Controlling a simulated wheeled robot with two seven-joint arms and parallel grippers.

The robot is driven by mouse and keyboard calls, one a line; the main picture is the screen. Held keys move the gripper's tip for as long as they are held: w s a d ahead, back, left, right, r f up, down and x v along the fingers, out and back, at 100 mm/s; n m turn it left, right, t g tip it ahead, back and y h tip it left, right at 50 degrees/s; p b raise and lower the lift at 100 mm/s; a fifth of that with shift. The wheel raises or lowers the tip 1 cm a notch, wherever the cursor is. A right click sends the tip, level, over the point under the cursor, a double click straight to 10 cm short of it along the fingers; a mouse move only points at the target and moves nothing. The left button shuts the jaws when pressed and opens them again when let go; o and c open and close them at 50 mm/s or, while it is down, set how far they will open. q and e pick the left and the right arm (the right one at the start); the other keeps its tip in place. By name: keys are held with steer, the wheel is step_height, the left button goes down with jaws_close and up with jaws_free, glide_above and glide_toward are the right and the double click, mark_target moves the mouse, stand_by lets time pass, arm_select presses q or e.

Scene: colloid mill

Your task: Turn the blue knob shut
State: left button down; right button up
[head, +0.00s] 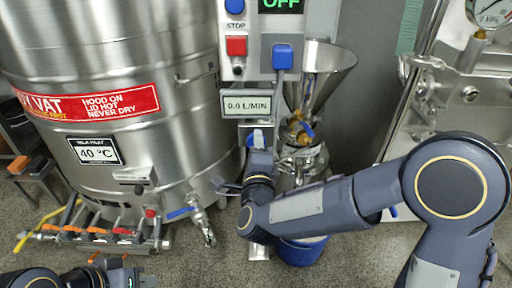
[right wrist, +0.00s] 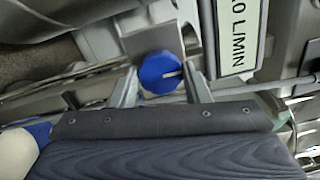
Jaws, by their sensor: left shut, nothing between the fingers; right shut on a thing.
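The blue knob (head: 256,137) sits just below the flow display, partly hidden by my right gripper in the head view. In the right wrist view the round blue knob (right wrist: 160,73) shows a pale pointer line running from its middle toward the right. My right gripper (head: 258,147) has its fingers on either side of the knob, shut on it; both fingers also show in the right wrist view (right wrist: 162,87). My left gripper (head: 132,279) is shut and empty at the lower left of the head view, away from the knob.
The flow display (head: 247,104) reads 0.0 L/MIN; the control panel (head: 262,43) above reads OFF. A steel vat (head: 120,60) stands left, with a blue-handled tap (head: 183,212). A steel funnel (head: 328,60) is right of the panel. A blue bucket (head: 300,252) stands below my right arm.

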steer(key=o, duration=1)
steer(key=shift+s, duration=0.1)
steer(key=s+p, duration=0.1)
steer(key=s, duration=0.6)
steer(key=shift+s+f, duration=0.25)
steer(key=shift+s, duration=0.1)
steer(key=shift+d, duration=0.15)
